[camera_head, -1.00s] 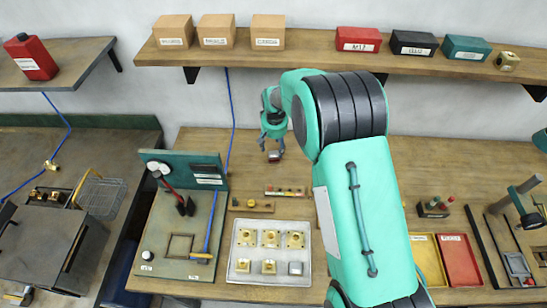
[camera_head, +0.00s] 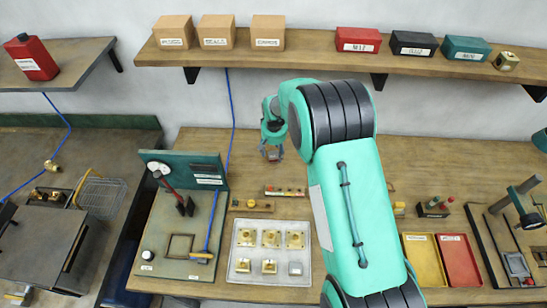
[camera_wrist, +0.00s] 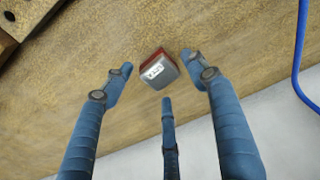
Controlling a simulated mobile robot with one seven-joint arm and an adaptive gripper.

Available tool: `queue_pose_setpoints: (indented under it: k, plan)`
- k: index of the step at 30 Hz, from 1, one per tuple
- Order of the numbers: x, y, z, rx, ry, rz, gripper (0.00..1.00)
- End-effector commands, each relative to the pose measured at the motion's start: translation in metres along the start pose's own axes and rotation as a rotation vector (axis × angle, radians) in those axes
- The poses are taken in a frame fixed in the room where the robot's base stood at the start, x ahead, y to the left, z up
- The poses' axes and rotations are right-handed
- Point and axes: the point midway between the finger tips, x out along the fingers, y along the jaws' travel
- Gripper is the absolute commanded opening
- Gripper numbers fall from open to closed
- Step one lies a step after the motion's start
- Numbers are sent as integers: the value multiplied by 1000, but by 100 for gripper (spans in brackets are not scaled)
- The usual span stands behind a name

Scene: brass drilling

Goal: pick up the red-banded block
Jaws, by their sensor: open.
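The red-banded block (camera_wrist: 158,69) is a small grey block with a red band and a white label. In the wrist view it lies on the wooden bench top between my spread fingers, at the wall side of the bench. My gripper (camera_wrist: 160,76) is open, and its blue fingers show gaps to the block, with the middle finger just below it in the picture. In the head view my gripper (camera_head: 272,150) is low over the back of the bench, and its fingers partly hide the block (camera_head: 273,156).
A pale tray (camera_head: 235,281) with brass parts and a grey block stands nearer the front. A green fixture board (camera_head: 160,240) is at left; yellow (camera_head: 424,262) and red (camera_head: 461,262) bins are at right. A blue cable (camera_wrist: 299,50) hangs nearby. A shelf (camera_head: 300,66) runs above.

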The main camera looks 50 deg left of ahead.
Motion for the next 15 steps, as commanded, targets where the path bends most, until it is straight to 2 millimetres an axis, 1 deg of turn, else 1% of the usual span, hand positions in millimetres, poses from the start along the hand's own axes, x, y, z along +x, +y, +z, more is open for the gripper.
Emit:
queue_pose_setpoints:
  k: [1, 6, 10, 15]
  plan:
    - [6, 0, 1, 0, -2, 0, 58]
    - [22, 0, 0, 0, -1, 0, 58]
    - [29, 0, 0, 0, 0, 0, 58]
    - [31, 0, 0, 0, 1, 0, 58]
